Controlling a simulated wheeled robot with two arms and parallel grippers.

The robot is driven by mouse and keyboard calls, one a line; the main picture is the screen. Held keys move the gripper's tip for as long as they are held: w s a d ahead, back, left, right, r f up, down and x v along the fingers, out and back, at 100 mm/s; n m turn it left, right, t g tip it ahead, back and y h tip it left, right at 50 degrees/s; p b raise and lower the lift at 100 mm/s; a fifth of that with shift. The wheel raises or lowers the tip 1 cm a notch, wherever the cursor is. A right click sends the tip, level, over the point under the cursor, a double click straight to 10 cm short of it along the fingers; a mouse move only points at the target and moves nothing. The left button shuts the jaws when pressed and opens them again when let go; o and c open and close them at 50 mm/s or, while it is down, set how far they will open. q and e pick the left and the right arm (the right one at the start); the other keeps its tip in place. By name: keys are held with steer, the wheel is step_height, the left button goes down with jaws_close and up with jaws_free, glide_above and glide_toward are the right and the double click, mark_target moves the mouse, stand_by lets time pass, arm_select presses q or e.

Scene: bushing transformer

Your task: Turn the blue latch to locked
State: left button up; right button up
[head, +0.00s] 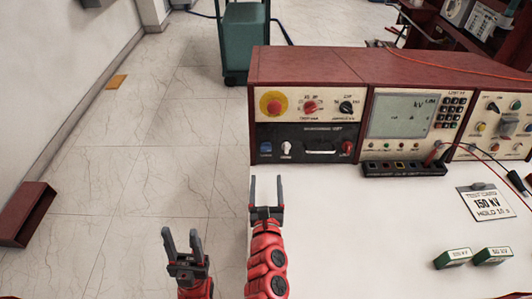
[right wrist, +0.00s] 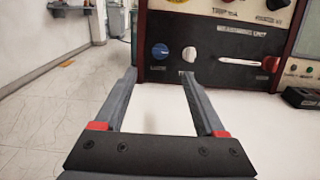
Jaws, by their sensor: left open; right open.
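The blue latch (head: 265,148) is a small blue knob at the left end of the dark lower panel on the red console. In the right wrist view the blue latch (right wrist: 160,51) shows as a round blue knob just beyond and between my fingertips. My right gripper (head: 266,180) is open and empty over the white tabletop, in front of the panel and apart from the latch. Its two fingers also show in the right wrist view (right wrist: 158,74). My left gripper (head: 181,235) is open and empty over the floor, left of the table.
A white knob (head: 286,148) sits close right of the latch, with a pale handle (head: 320,151) and a red knob (head: 346,147) further right. A red emergency button (head: 271,104) is above. A black terminal strip (head: 405,168) and a test card (head: 484,202) lie on the table.

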mark_target(266, 151)
steer(key=w+p, duration=0.1)
steer(key=w, duration=0.8)
steer(key=shift+w, duration=0.8)
jaws_close()
